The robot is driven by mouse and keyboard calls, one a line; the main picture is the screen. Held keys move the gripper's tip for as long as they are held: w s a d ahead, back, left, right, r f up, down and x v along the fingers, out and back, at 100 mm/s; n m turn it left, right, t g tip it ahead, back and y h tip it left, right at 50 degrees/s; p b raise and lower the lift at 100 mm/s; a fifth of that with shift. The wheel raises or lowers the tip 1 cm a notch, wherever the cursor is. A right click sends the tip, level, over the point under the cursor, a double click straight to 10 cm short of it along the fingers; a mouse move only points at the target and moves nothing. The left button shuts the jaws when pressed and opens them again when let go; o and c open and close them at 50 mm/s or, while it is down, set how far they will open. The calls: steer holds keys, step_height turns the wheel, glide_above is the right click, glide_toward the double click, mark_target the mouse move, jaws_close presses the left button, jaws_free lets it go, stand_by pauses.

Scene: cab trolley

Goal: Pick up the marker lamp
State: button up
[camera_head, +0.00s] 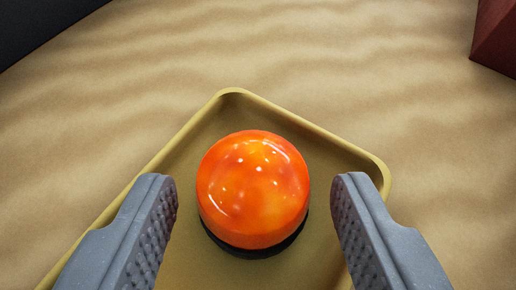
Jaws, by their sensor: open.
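The marker lamp (252,190) has a glossy orange dome on a black base. It stands upright in a shallow yellow-tan tray (313,127), near the middle of the view. My gripper (254,185) is open, with one grey ridged finger to the left of the lamp and one to the right. A gap shows between each finger and the lamp, so neither appears to touch it. The front part of the tray is cut off by the frame and partly hidden by the fingers.
The tray lies on a tan, sand-like rippled surface (300,50), which is clear beyond the tray. A dark object or edge (35,25) shows at the top left corner. A dark red block-like object (498,40) shows at the top right.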

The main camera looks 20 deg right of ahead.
steer(key=shift+w+d+f, duration=0.2)
steer(key=shift+w+f, duration=0.1)
steer(key=shift+w, duration=0.2)
steer(key=c, duration=0.7)
